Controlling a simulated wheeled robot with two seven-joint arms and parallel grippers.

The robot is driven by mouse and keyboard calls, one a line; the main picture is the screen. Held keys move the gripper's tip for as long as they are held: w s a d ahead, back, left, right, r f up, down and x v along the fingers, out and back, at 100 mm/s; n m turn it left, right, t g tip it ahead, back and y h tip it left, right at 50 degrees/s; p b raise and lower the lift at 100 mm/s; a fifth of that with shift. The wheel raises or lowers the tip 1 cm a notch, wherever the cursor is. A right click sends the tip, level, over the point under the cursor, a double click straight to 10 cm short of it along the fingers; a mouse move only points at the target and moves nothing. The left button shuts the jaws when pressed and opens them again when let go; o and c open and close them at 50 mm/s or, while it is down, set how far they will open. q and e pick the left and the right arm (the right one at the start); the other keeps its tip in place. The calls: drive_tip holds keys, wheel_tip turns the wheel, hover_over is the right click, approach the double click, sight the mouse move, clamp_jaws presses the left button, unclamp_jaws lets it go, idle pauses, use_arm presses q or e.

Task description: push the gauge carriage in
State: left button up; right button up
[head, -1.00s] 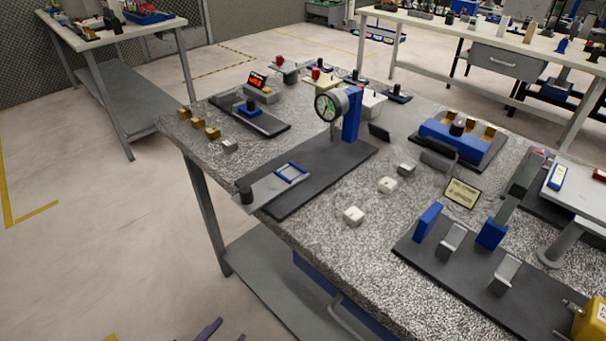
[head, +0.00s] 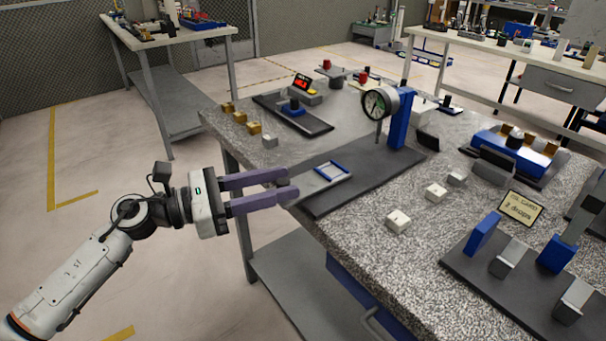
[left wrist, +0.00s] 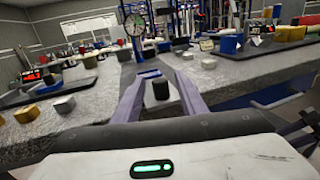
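The gauge carriage (head: 314,181) is a grey plate with a blue frame, sitting on a dark base (head: 350,185) and sticking out at its near end by the bench's left front edge. The round dial gauge (head: 377,104) stands above the base's far part on a blue post (head: 401,122). My left gripper (head: 290,186) is open at the carriage's outer end. In the left wrist view the carriage's dark knob (left wrist: 161,89) shows between the two purple fingers, with gaps on both sides. The fingers largely hide the knob in the head view. My right gripper is not in view.
Small brass and grey blocks (head: 254,128) lie left of the base, and white blocks (head: 398,220) lie right of it. A dark fixture with blue blocks (head: 520,270) stands front right. The floor left of the bench is clear.

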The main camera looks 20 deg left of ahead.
sight(303, 189)
use_arm(q)
drive_tip(key=x, duration=0.5)
drive_tip(key=shift+w+d+p, duration=0.1)
drive_tip(key=shift+d+p, duration=0.05)
drive_tip(key=shift+p, duration=0.2)
clamp_jaws()
